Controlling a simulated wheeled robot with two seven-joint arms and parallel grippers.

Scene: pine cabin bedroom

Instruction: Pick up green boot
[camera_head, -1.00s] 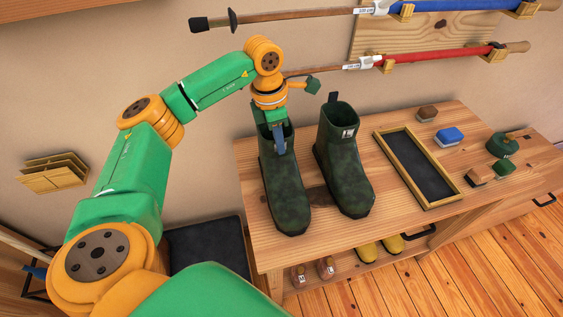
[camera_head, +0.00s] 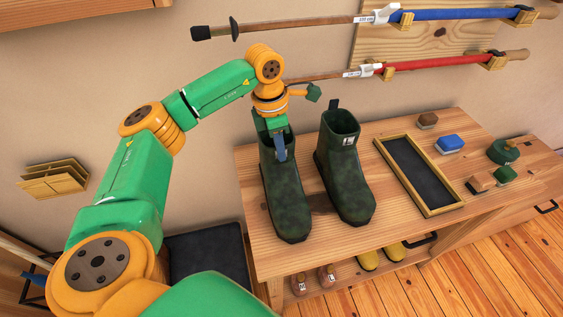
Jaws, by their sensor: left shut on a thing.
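Two dark green boots stand upright side by side on a wooden bench (camera_head: 410,231). The left green boot (camera_head: 287,203) is under my left gripper (camera_head: 280,150), which points down at the boot's shaft and is shut on its upper edge. The boot's sole appears to rest on the bench, though I cannot tell for sure. The right green boot (camera_head: 345,175) stands apart from the gripper, with its pull tab up. My right gripper is not in view.
Ski poles hang on the wall behind. Yellow shoes (camera_head: 369,260) are on the lower shelf.

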